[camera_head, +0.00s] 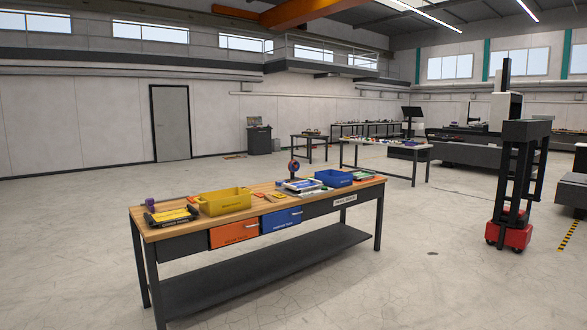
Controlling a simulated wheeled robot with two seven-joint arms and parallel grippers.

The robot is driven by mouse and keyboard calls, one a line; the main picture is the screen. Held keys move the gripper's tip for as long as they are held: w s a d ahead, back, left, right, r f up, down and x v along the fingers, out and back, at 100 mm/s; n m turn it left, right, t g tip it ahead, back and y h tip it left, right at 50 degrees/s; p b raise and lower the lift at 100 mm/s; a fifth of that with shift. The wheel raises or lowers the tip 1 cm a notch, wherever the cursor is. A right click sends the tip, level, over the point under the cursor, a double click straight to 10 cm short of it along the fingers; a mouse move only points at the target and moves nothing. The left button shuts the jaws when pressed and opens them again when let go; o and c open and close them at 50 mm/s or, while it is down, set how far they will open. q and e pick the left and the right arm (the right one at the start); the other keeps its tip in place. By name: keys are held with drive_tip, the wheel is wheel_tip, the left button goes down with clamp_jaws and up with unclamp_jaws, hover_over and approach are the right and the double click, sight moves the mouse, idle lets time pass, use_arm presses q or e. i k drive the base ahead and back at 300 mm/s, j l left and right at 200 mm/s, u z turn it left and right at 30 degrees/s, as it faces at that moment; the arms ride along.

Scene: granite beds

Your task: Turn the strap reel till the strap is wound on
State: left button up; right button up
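I see a small round thing with red and blue parts (294,167) standing upright at the back edge of the wooden-topped workbench (160,236). It may be the strap reel, but it is too small to tell. No strap can be made out. Neither of my grippers and neither arm is in view.
The workbench holds a yellow bin (224,203), a blue bin (335,178) and several small tools. An orange drawer (234,233) and a blue drawer (282,221) are shut. A black lift with a red base (509,235) stands at right. The floor around the bench is clear.

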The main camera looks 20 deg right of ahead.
sight(296, 167)
drive_tip(key=i+l+z, duration=0.35)
drive_tip(key=i, duration=0.15)
drive_tip(key=i+l+z, duration=0.15)
drive_tip(key=i+z, duration=0.5)
drive_tip(key=i, duration=2.5)
